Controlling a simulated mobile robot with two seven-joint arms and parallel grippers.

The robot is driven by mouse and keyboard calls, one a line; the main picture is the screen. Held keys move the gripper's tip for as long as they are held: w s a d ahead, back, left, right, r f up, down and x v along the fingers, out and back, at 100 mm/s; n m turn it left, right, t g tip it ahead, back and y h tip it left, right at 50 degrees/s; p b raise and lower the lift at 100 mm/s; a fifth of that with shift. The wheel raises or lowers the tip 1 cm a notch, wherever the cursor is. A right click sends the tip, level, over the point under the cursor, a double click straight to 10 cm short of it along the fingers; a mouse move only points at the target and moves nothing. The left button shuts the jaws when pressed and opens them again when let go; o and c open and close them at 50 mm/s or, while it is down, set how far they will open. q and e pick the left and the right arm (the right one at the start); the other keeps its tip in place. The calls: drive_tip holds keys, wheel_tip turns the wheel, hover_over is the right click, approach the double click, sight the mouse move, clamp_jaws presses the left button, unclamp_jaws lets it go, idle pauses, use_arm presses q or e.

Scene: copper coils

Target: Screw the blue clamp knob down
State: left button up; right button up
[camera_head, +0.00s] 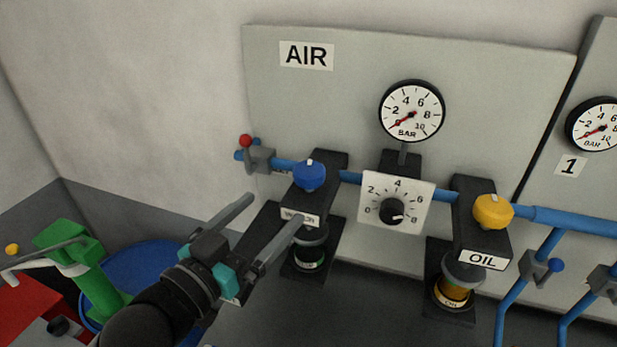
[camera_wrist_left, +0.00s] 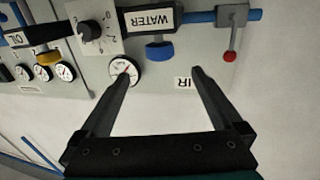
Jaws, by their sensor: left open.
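The blue clamp knob (camera_head: 309,175) sits on top of the dark block labelled WATER on the AIR panel. In the left wrist view the knob (camera_wrist_left: 160,52) appears upside down, below the WATER label and ahead of the gap between my fingertips. My left gripper (camera_head: 275,208) is open and empty. It is in front of and below left of the knob, apart from it; one finger overlaps the edge of the WATER label in the head view. A glass bowl (camera_head: 311,237) hangs under the block, partly hidden by that finger. My right gripper is not in view.
A red-knobbed valve (camera_head: 246,141) is on the blue pipe left of the knob. A dial plate (camera_head: 370,205), a pressure gauge (camera_head: 412,111) and a yellow knob (camera_head: 493,211) are to the right.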

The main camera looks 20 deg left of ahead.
sight(297, 180)
use_arm(q)
drive_tip(key=shift+p+x, duration=0.75)
drive_tip(key=shift+x, duration=5.6)
drive_tip(key=shift+c, duration=0.2)
drive_tip(key=c, duration=1.3)
drive_tip(key=shift+m+g+h+p, duration=0.45)
drive_tip(key=shift+m+h, duration=0.35)
drive_tip(key=shift+h, duration=0.4)
drive_tip(key=shift+m+g+h, duration=0.35)
drive_tip(key=shift+m+h, duration=0.35)
drive_tip(key=shift+h, duration=0.3)
drive_tip(key=o, duration=1.3)
drive_tip(key=shift+o, duration=0.2)
